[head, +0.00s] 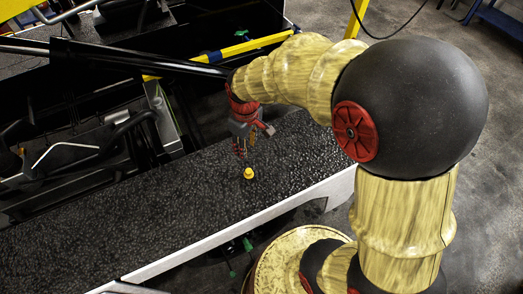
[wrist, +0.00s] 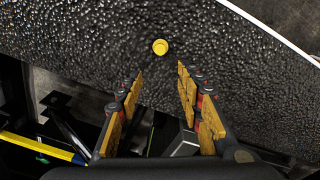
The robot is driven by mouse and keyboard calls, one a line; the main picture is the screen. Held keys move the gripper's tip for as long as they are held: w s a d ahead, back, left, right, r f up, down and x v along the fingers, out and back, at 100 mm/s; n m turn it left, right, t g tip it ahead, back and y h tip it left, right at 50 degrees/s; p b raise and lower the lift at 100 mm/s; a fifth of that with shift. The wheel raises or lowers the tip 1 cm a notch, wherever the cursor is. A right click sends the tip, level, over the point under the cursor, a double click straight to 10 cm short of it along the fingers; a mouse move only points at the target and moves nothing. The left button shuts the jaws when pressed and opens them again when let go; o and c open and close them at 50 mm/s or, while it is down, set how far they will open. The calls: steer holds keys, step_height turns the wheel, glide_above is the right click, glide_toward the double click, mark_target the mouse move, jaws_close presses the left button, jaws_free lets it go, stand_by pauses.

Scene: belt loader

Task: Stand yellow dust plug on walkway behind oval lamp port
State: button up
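The yellow dust plug (head: 248,173) stands on the dark pebbled walkway (head: 120,215), near the walkway's right part. In the wrist view the plug (wrist: 160,46) shows as a small round yellow disc seen from above. My gripper (head: 241,148) is just behind the plug in the head view. In the wrist view my gripper (wrist: 160,78) is open, with nothing between its fingers, and the plug lies beyond the fingertips, apart from them. I cannot pick out the oval lamp port in either view.
A pale metal edge (head: 240,222) bounds the walkway's near side. Behind the walkway are a black bar (head: 140,60), a yellow rail (head: 250,46) and dark machinery with hoses (head: 75,150). The walkway left of the plug is clear.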

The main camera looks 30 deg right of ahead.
steer(key=s+r+m+t, duration=0.4)
steer(key=s+r+m, duration=0.1)
steer(key=s+r, duration=1.1)
step_height(320, 180, up, 3)
steer(key=shift+a+f+t, duration=0.15)
steer(key=shift+a+t, duration=0.1)
steer(key=shift+t, duration=0.15)
